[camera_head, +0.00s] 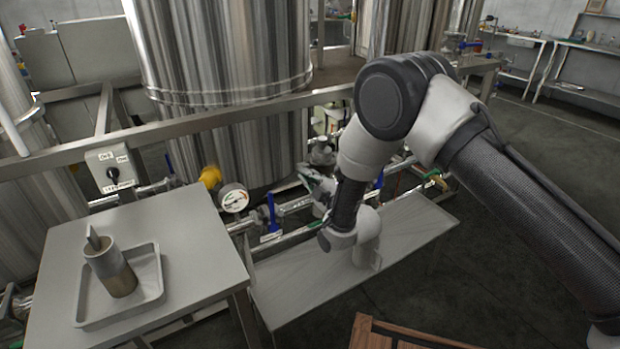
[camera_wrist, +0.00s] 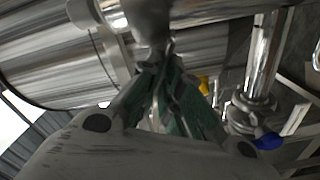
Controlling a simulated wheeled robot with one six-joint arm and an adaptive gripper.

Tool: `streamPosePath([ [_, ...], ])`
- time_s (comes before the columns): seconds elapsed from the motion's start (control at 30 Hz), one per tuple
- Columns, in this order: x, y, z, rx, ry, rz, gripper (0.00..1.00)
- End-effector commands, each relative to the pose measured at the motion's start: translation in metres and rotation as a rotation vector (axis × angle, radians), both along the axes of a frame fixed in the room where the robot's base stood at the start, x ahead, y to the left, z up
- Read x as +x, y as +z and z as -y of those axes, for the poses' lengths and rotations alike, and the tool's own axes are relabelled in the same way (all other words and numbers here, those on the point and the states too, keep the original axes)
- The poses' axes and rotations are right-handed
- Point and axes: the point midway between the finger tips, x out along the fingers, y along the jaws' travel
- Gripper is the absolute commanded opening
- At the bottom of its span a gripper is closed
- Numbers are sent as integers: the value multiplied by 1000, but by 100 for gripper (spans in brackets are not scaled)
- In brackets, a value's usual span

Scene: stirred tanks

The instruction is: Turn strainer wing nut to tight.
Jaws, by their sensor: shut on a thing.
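In the wrist view, my gripper (camera_wrist: 166,70) points at a shiny metal pipe fitting (camera_wrist: 152,22), which appears to be the strainer. Its green-padded fingers close together at a small metal piece against this fitting, which I take to be the strainer wing nut. The nut is mostly hidden between the fingertips, so its angle cannot be told. In the head view, my gripper (camera_head: 318,190) is at the pipework below the large steel tank, partly hidden behind my own arm. The strainer and nut cannot be made out there.
A pressure gauge (camera_head: 233,198), a yellow part (camera_head: 210,177) and a blue valve handle (camera_head: 271,212) sit along the pipe left of my gripper. A steel rail (camera_head: 200,124) crosses above. A side table (camera_head: 190,235) bears a tray (camera_head: 150,262) with a cup (camera_head: 110,270).

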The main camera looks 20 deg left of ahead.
Motion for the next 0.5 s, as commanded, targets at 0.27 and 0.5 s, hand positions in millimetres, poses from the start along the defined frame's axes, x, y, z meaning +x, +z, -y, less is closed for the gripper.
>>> streamPosePath([
  [0.27, 1, 1, 1, 169, -1, -202, 0],
  [0.5, 2, 2, 2, 316, -1, -374, 0],
])
